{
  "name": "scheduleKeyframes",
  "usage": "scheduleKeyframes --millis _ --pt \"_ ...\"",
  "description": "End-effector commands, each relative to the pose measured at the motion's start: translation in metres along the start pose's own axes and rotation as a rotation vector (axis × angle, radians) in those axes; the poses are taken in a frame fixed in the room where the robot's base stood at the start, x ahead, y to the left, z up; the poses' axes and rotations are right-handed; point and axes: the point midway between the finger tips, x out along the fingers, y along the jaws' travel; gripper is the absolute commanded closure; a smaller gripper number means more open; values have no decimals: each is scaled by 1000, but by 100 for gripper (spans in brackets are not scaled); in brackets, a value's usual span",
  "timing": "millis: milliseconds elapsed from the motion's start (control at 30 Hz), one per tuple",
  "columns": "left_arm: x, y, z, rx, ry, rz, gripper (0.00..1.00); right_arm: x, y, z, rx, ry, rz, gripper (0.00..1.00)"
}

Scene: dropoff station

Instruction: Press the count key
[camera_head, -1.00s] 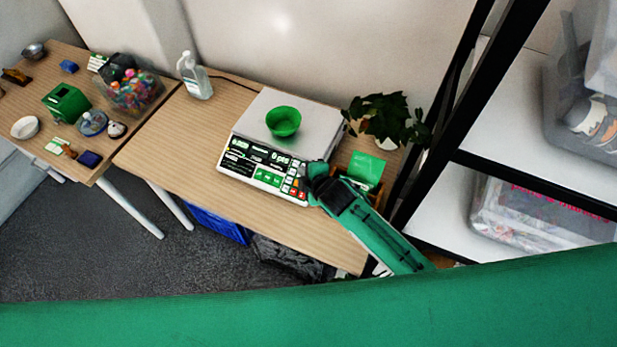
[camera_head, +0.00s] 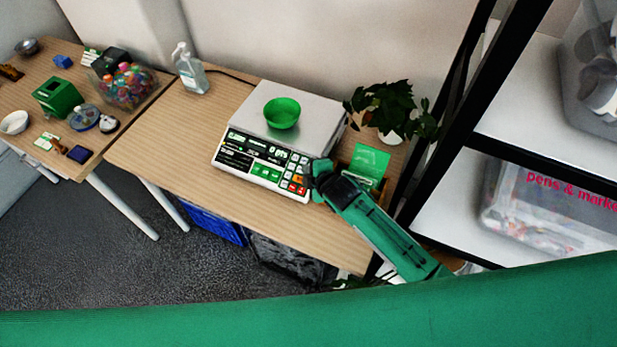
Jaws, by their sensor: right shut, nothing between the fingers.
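A counting scale (camera_head: 235,152) stands on the wooden table, with a green bowl (camera_head: 281,113) on its silver plate. Its front panel has dark displays and green labels, and a keypad (camera_head: 297,176) with white, orange and red keys at the right end. The key labels are too small to read. My right gripper (camera_head: 318,174) is shut and empty, at the right edge of the keypad. I cannot tell whether its tip touches a key. My left gripper is not in view.
A potted plant (camera_head: 391,108) and a green card (camera_head: 370,161) stand right of the scale, near a black shelf frame (camera_head: 457,133). A clear bottle (camera_head: 190,70) stands at the back left. The table left of the scale (camera_head: 165,130) is clear.

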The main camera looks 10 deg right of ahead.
Motion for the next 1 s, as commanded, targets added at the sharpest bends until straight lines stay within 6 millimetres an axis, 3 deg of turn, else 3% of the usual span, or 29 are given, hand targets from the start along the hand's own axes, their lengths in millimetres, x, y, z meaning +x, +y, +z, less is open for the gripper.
scheduleKeyframes --millis 200,1000 --pt "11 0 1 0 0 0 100 12 -9 9 0 0 0 100" --pt "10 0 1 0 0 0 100 12 -9 9 0 -1 0 100"
